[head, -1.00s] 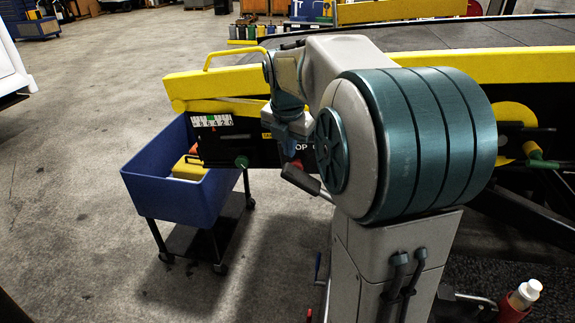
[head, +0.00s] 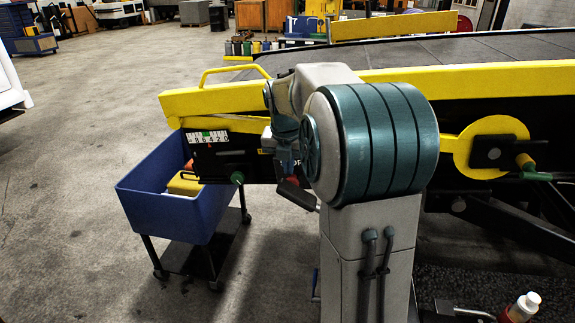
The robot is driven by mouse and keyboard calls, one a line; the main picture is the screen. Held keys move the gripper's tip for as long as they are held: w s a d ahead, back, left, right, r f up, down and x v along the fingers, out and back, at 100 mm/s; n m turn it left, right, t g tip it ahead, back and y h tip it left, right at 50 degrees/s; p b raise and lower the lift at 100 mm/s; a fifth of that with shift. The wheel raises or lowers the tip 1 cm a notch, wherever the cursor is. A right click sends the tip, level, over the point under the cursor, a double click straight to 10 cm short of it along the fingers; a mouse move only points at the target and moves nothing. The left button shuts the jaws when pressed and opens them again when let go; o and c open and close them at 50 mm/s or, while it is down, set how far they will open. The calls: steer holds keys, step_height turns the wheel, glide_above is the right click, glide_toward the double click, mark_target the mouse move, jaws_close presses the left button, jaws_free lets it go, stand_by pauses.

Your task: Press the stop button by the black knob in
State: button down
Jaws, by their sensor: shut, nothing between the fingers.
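The stop button's label shows only as a few pale letters on the dark side panel (head: 262,166) of the loader, left of my shoulder. The button and its surroundings are mostly hidden behind my arm. A black grip (head: 296,194) on a short grey rod juts out below the label, tilted down to the right; I cannot tell whether it is the black knob. My wrist links hang in front of the panel, just above the label. My gripper's fingers are hidden by my own arm.
A blue bin cart (head: 155,204) with yellow items stands left of the panel. A scale plate (head: 208,138) and a green knob (head: 237,178) sit near it. A yellow rail (head: 225,97) runs along the loader. A bottle (head: 523,305) stands at lower right. Floor at left is clear.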

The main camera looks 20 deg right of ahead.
mark_target(293, 180)
steer(key=p+x, duration=0.1)
steer(key=x, duration=0.6)
steer(key=shift+f, duration=0.15)
